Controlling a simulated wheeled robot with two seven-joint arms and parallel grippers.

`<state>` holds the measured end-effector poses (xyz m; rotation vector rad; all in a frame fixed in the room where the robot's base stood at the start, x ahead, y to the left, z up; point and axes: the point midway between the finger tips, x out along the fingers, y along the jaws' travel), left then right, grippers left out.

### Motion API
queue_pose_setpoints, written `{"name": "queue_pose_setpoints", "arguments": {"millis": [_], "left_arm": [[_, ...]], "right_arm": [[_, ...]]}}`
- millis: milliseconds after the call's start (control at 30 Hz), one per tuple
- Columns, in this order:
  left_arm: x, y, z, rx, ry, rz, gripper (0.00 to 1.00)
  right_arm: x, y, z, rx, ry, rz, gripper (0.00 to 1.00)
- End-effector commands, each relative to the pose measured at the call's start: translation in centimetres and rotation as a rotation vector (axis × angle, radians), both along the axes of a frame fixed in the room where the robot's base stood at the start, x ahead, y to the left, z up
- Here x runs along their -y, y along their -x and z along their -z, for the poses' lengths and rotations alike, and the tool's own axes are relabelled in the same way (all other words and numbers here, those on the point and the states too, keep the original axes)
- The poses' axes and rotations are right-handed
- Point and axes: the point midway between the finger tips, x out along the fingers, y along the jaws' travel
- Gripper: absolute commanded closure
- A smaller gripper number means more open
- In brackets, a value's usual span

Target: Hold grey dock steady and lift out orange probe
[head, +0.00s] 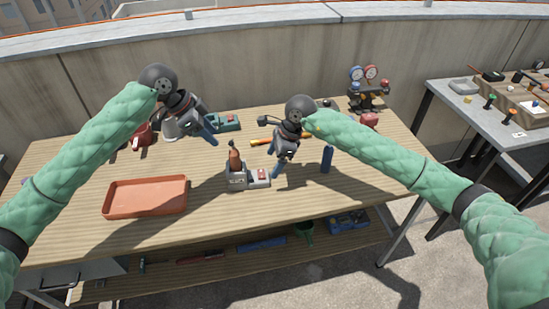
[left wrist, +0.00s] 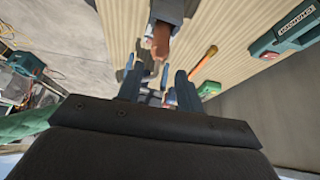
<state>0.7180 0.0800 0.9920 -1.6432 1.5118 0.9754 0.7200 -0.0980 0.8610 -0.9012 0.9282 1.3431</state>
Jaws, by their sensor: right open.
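The grey dock (head: 236,181) stands on the wooden bench, with a flat part carrying a red patch on its right. The orange probe (head: 235,160) stands upright in it. In the left wrist view the probe (left wrist: 160,40) shows beyond my fingers, with grey behind it that looks like the dock (left wrist: 168,10). My left gripper (head: 212,133) is above the bench, behind and left of the dock. It is empty; its blue fingers stand apart in the left wrist view (left wrist: 158,80). My right gripper (head: 279,170) is open and empty, right of the dock and apart from it.
An orange tray (head: 146,208) lies left of the dock. A blue cylinder (head: 326,158) stands to the right. A green device (head: 227,121) and a yellow-handled tool (head: 262,141) lie behind. A gauge set (head: 368,95) stands at the back right. The bench front is clear.

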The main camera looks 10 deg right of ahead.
Motion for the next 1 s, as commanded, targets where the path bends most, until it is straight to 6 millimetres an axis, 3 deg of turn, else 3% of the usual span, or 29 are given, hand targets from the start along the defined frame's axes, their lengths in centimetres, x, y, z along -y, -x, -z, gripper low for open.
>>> {"name": "queue_pose_setpoints", "arguments": {"millis": [533,900,1000], "left_arm": [[0.0,0.0,0.0,0.0,0.0,0.0,0.64],[0.0,0.0,0.0,0.0,0.0,0.0,0.64],[0.0,0.0,0.0,0.0,0.0,0.0,0.64]], "right_arm": [[-2.5,0.0,5.9,-0.003,-0.003,0.001,0.16],[-2.9,0.0,6.8,0.0,-0.003,0.001,0.16],[-2.8,0.0,6.8,0.0,-0.003,0.001,0.34]]}}
